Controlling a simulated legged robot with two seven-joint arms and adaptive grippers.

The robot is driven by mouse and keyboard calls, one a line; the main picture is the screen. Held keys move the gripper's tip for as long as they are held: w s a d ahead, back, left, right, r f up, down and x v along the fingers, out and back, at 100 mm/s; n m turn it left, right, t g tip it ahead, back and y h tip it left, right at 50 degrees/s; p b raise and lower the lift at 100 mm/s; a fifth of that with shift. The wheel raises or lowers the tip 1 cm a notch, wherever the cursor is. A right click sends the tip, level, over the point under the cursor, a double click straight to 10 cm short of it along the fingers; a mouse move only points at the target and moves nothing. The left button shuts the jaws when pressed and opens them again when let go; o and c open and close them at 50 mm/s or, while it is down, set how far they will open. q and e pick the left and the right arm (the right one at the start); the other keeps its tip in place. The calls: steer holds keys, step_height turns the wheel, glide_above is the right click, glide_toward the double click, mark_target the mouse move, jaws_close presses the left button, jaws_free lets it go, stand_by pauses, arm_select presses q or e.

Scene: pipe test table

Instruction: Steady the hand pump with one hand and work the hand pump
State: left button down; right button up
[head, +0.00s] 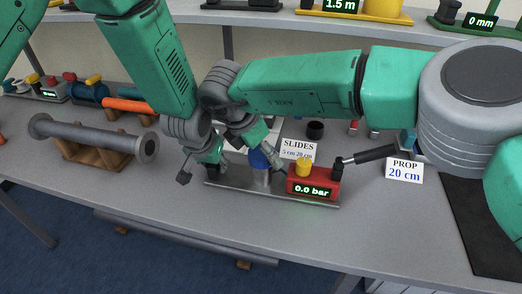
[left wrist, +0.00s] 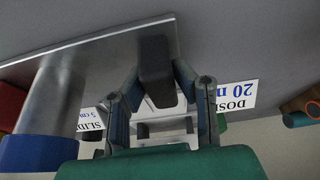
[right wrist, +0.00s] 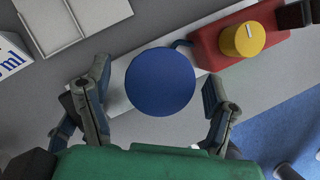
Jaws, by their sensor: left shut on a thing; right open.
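The hand pump stands on a metal base plate (head: 225,182), with a grey cylinder (head: 262,177) under a round blue knob (head: 258,158). A red box (head: 315,180) with a yellow knob (head: 303,167) sits at the plate's right end and reads 0.0 bar. My left gripper (head: 207,168) is at the plate's left end, shut on a black block (left wrist: 157,72), which shows between its fingers in the left wrist view. My right gripper (right wrist: 155,85) is open, with the blue knob (right wrist: 160,82) between its spread fingers.
A "SLIDES" card (head: 299,149) stands behind the pump. A black-handled tool (head: 370,155) and a "PROP 20 cm" card (head: 404,171) are to the right. A grey pipe on a wooden cradle (head: 95,140) lies left. The table front is clear.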

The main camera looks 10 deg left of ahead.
step_height(320, 180, up, 10)
steer(key=shift+w+a+f, duration=0.1)
steer(key=shift+w+d+n+y, duration=0.1)
steer(key=shift+d+n+y, duration=0.1)
steer(key=shift+n, duration=0.35)
steer(key=shift+d+n+y, duration=0.1)
steer(key=shift+n+y, duration=0.1)
steer(key=shift+n, duration=0.35)
steer(key=n, duration=0.2)
steer(key=n+y, duration=0.1)
steer(key=n, duration=0.1)
steer(key=shift+s+d+y, duration=0.2)
steer(key=shift+d+y, duration=0.1)
steer(key=shift+d, duration=0.05)
steer(key=f+n+y, duration=0.1)
steer(key=f+n, duration=0.1)
steer(key=f, duration=0.1)
steer(key=a+f+n+y, duration=0.1)
steer(key=f+n, duration=0.2)
steer(key=f+n+y, duration=0.1)
steer(key=f+n, duration=0.2)
steer(key=f, duration=0.1)
steer(key=shift+a, duration=0.15)
